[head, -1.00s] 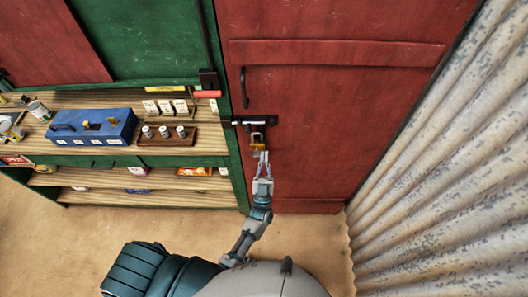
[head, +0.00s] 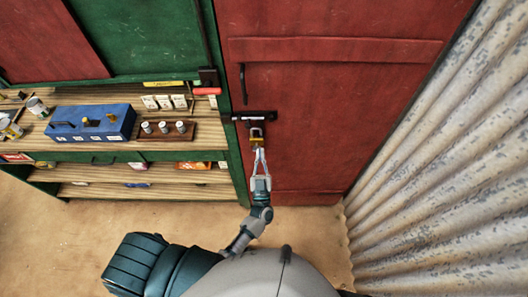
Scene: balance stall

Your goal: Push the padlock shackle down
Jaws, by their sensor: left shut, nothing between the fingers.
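A small brass padlock (head: 256,140) hangs at the dark sliding bolt (head: 240,118) on the red door. Its grey shackle is at the top, close under the bolt. The shackle is too small to tell whether it is fully seated in the body. My left gripper (head: 259,151) comes up from below with its fingers brought together and nothing between them. Its tips are at the lower edge of the padlock in the picture; I cannot tell whether they touch it. My right gripper is out of view.
The red door (head: 330,110) has a dark upright handle (head: 243,84). To the left, a wooden counter (head: 80,98) carries a blue box (head: 90,123) and a brown tray of small weights (head: 165,139). A corrugated metal wall (head: 450,150) stands at the right.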

